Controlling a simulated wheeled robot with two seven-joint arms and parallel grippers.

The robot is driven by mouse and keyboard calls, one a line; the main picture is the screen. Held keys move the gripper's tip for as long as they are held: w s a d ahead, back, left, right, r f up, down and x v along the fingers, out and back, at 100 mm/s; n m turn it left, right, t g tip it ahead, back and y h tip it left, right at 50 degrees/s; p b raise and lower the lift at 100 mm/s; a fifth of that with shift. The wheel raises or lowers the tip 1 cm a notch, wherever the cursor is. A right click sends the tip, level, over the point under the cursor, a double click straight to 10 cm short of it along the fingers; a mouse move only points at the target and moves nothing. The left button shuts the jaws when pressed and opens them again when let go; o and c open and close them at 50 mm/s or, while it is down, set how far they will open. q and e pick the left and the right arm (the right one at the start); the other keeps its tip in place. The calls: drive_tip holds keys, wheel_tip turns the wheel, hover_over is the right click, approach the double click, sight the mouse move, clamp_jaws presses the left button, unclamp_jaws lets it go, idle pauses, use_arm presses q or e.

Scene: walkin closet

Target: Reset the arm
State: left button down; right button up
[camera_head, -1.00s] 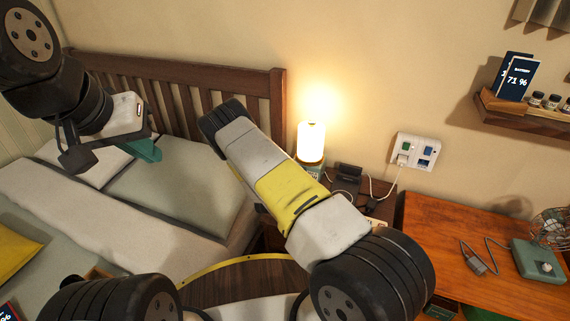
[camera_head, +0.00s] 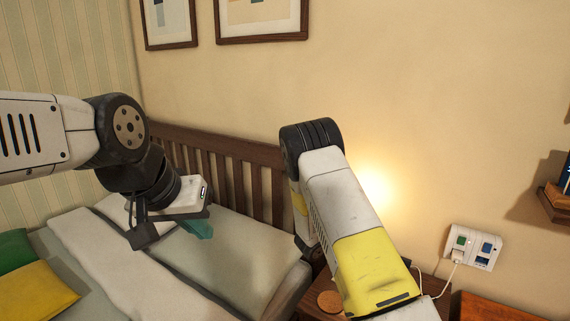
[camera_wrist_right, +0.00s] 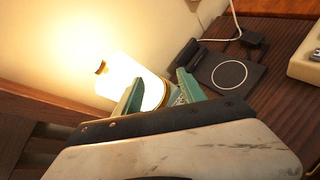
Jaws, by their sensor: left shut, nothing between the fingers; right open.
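My left gripper (camera_head: 198,228) is in the head view, hanging over the bed from the arm that comes in from the left. Its teal fingers are shut with nothing between them. My right arm, with its white and yellow link, rises in the middle of the head view, and its gripper is hidden there. In the right wrist view my right gripper (camera_wrist_right: 158,90) is open, its two teal fingers apart. A lit lamp (camera_wrist_right: 128,75) shows behind and between these fingers; I cannot tell whether they touch it.
The bed (camera_head: 240,260) with pillows and a slatted wooden headboard (camera_head: 215,145) fills the left. A nightstand (camera_wrist_right: 285,60) holds the lamp and a black charging pad (camera_wrist_right: 228,75). A wall socket (camera_head: 473,247) and a shelf (camera_head: 557,195) are at the right.

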drive_tip(key=s+d+r+m+g+y, duration=0.2)
drive_tip(key=s+r+m+g+y, duration=0.3)
drive_tip(key=s+r+m, duration=0.9)
drive_tip(key=s+a+r+m+t+y, duration=0.1)
drive_tip(key=s+a+r+m+y, duration=0.1)
drive_tip(key=s+a+r+y, duration=0.2)
drive_tip(key=s+a+r+m+t+y, duration=0.2)
drive_tip(key=s+a+r, duration=0.7)
drive_tip(key=s, duration=0.8)
wheel_tip(320, 180, up, 3)
drive_tip(key=shift+a+r+m+y, duration=0.15)
drive_tip(key=shift+m+y, duration=0.25)
drive_tip(key=shift+y, duration=0.5)
